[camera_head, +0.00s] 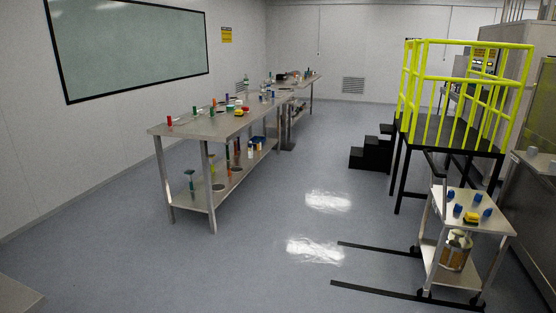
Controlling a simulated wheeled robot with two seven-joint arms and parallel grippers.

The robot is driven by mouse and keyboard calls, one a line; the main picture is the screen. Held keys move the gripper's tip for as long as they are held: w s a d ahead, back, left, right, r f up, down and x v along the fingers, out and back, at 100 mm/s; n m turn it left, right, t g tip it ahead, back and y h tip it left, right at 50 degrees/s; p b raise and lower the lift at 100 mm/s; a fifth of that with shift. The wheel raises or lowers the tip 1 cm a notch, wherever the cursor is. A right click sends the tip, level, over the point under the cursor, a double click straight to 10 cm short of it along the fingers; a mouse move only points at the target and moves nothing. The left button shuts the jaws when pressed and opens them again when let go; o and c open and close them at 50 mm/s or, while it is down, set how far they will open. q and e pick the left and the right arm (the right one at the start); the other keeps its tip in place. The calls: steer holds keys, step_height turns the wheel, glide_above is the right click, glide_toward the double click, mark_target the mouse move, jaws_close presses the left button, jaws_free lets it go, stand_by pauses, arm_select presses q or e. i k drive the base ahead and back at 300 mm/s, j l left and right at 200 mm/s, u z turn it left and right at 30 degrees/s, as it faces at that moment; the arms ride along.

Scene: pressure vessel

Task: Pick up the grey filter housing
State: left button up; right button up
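I cannot single out the grey filter housing for certain. Two small pale grey round pieces, one (532,151) and another (552,166), sit on the dark unit at the right edge. A larger cylindrical vessel (456,252) with a pale top and brownish side stands on the lower shelf of the steel cart (486,224) at the lower right. Neither of my grippers is in view, so nothing shows whether they hold anything.
A long steel workbench (222,124) with small coloured items stands left of centre. A yellow-railed platform (463,95) with black steps (371,152) is at the right. Black floor strips (400,294) lie by the cart. The grey floor (230,265) in front is mostly clear.

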mark_target(263, 88)
steer(key=i+z, duration=0.1)
steer(key=i, duration=5.3)
steer(key=i+l+u, duration=0.15)
steer(key=i, duration=0.5)
steer(key=i+l+u, duration=0.2)
steer(key=i, duration=0.5)
steer(key=i+l+u, duration=0.1)
steer(key=i+u, duration=0.3)
steer(key=i+l+u, duration=0.2)
steer(key=u, duration=0.2)
steer(key=i+l+u, duration=0.3)
steer(key=u, duration=0.15)
steer(key=i+l+u, duration=0.2)
steer(key=l+u, duration=0.2)
